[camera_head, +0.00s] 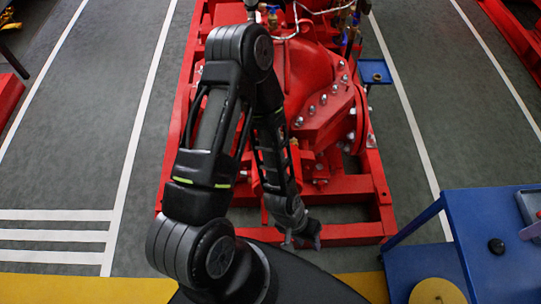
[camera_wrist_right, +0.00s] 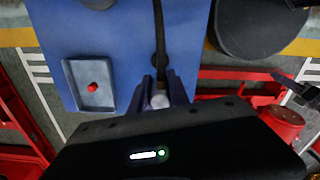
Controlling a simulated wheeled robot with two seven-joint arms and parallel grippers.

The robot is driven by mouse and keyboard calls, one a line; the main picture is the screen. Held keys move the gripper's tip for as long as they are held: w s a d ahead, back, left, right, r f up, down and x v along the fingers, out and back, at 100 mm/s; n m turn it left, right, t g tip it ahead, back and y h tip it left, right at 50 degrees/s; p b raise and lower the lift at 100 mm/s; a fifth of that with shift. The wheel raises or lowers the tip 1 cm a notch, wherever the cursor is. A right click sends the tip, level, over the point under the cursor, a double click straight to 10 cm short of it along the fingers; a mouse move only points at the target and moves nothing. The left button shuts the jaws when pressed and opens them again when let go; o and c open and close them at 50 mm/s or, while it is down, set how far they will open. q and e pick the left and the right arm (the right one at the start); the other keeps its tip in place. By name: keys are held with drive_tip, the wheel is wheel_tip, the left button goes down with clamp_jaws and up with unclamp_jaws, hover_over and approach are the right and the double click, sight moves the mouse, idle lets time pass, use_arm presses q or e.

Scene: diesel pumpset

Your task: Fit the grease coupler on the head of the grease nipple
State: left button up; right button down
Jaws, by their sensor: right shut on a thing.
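In the right wrist view, my right gripper (camera_wrist_right: 160,92) is shut on a small greyish piece that I take to be the grease coupler (camera_wrist_right: 158,101). A black hose (camera_wrist_right: 159,40) runs up the picture from it. The red pumpset (camera_head: 315,90) is partly hidden behind my left arm. I cannot make out the grease nipple in either view.
A blue trolley (camera_head: 505,275) stands at the lower right and fills much of the right wrist view (camera_wrist_right: 110,35). A grey tray with a red piece (camera_wrist_right: 92,88) lies on it. A small blue stand (camera_head: 376,74) is beside the pumpset. Grey floor is clear on the left.

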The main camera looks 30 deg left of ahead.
drive_tip(key=shift+a, duration=0.1)
drive_tip(key=w+a+r+m, duration=0.1)
drive_tip(key=w+a+m, duration=0.1)
drive_tip(key=a+m, duration=0.3)
drive_tip(key=w+a+m, duration=0.2)
drive_tip(key=a+m, duration=0.3)
drive_tip(key=a, duration=0.7)
drive_tip(key=shift+r, duration=0.35)
drive_tip(key=shift+w+a, duration=0.1)
